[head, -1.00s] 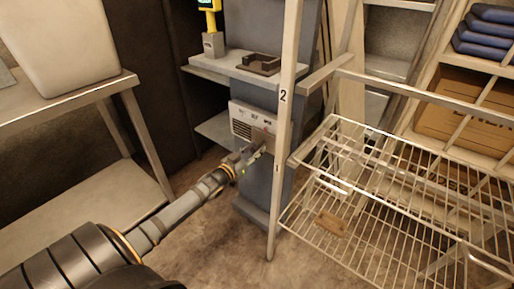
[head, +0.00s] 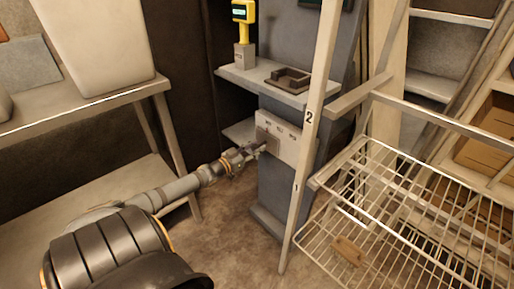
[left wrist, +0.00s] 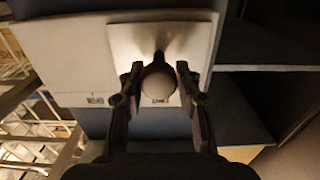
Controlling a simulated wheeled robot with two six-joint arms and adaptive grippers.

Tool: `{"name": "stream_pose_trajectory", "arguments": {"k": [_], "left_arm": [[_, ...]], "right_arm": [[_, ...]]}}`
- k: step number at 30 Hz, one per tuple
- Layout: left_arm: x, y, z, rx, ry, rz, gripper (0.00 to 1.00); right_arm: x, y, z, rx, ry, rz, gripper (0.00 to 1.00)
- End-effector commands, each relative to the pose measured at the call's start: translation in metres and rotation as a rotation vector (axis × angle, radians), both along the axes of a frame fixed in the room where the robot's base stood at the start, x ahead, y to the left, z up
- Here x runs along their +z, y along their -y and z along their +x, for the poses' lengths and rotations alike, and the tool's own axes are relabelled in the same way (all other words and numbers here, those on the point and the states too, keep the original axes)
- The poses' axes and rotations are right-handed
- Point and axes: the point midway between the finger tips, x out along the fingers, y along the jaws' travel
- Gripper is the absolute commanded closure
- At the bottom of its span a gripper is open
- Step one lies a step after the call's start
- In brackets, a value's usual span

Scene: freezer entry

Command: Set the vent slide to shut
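The vent panel (head: 291,147) is a pale box on the front of the grey column. Its small labels are too small to read. The vent slide (head: 262,140), a grey-brown plate, sits at the panel's left end and no grille slots show. In the left wrist view the slide plate (left wrist: 190,45) lies near the panel's right end, with a round knob (left wrist: 158,82) standing out from it. My left gripper (head: 256,149) is at the slide. In the left wrist view its fingers (left wrist: 158,88) close in on both sides of the knob. My right gripper is out of view.
A pale upright post (head: 308,140) stands just right of the panel, with a wire basket (head: 350,205) beyond it. A small shelf (head: 262,80) with a dark tray (head: 288,79) juts out above. A table (head: 85,113) with a white bin stands left.

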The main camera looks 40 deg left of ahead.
Motion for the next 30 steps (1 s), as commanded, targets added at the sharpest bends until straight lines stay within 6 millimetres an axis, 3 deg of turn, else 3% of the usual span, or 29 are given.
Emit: {"name": "stream_pose_trajectory", "arguments": {"k": [5, 16, 30], "left_arm": [[0.000, -0.002, 0.000, 0.004, -0.004, 0.002, 0.45], [0.000, -0.001, -0.005, -0.001, -0.002, 0.002, 0.45], [-0.001, -0.006, -0.064, -0.005, -0.007, 0.006, 0.45]], "right_arm": [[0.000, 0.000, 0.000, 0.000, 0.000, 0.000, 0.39], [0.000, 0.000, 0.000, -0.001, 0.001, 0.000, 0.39], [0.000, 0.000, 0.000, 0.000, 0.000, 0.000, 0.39]]}}
